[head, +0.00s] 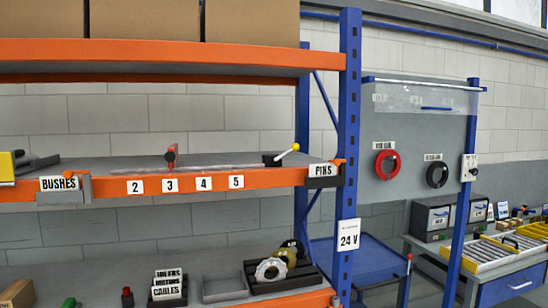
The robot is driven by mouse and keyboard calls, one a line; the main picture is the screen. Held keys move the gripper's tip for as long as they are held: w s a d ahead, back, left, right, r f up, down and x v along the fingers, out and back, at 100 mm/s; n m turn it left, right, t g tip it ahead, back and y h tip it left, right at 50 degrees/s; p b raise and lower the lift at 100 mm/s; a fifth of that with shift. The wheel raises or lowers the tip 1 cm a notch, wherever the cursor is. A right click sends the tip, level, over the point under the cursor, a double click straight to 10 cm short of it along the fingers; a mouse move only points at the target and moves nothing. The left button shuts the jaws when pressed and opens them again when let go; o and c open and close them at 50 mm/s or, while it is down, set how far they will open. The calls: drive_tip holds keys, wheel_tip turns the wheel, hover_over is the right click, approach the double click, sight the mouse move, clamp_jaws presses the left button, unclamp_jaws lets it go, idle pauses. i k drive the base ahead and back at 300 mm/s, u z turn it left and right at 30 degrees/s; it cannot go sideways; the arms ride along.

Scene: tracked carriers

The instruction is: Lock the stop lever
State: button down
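On the middle shelf, a small lever (287,154) with a black base, a pale rod and a yellow tip stands near the right end, by the PINS label. Its rod slants up to the right. I take it to be the stop lever, but no label says so. I cannot tell from this distance whether the lever is locked. My gripper does not show clearly in this view.
The shelf's orange front beam (265,181) carries number labels. A yellow and black object (10,167) sits at the left edge. A blue post (348,130) stands right of the lever. Cardboard boxes (145,18) fill the top shelf. A bench with yellow trays (478,255) is at right.

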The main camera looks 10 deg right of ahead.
sight(296, 146)
drive_tip(key=z, duration=0.05)
drive_tip(key=i, duration=1)
drive_tip(key=u, duration=0.1)
